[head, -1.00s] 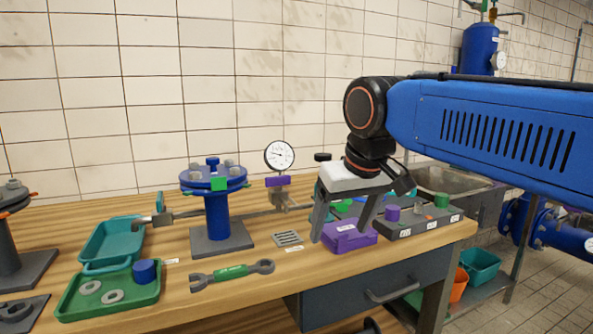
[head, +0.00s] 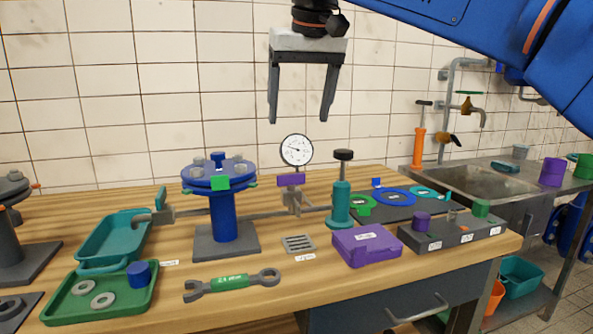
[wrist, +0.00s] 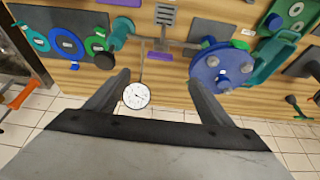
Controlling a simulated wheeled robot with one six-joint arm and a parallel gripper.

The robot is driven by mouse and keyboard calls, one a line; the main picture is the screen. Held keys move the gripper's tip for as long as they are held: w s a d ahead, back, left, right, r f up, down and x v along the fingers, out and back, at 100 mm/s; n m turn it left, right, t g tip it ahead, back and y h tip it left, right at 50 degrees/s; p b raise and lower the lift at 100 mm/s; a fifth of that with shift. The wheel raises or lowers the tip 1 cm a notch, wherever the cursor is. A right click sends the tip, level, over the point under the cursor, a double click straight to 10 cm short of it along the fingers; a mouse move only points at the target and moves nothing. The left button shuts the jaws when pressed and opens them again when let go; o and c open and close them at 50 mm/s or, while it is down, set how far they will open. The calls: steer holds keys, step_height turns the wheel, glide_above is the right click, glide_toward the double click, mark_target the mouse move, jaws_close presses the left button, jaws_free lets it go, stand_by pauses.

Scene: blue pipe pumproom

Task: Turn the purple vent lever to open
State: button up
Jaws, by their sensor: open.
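The purple vent lever (head: 291,180) is a small flat bar on the metal valve fitting below the round white dial gauge (head: 297,150). It lies roughly level in the head view, and I cannot read whether that is its open or closed position. My gripper (head: 300,122) is open and empty, pointing down, and appears above the gauge in the head view. It does not touch the lever.
A blue flange stand (head: 222,215) is left of the valve, and a teal bottle-shaped tool (head: 342,203) stands to its right. A purple box (head: 367,246), a slotted grate (head: 297,243) and a wrench (head: 232,283) lie in front. The tiled wall is behind.

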mark_target(291, 174)
steer(key=x, duration=1.6)
steer(key=shift+w+f, duration=0.1)
steer(key=shift+w, duration=0.05)
steer(key=shift+c, duration=0.3)
steer(key=c, duration=1)
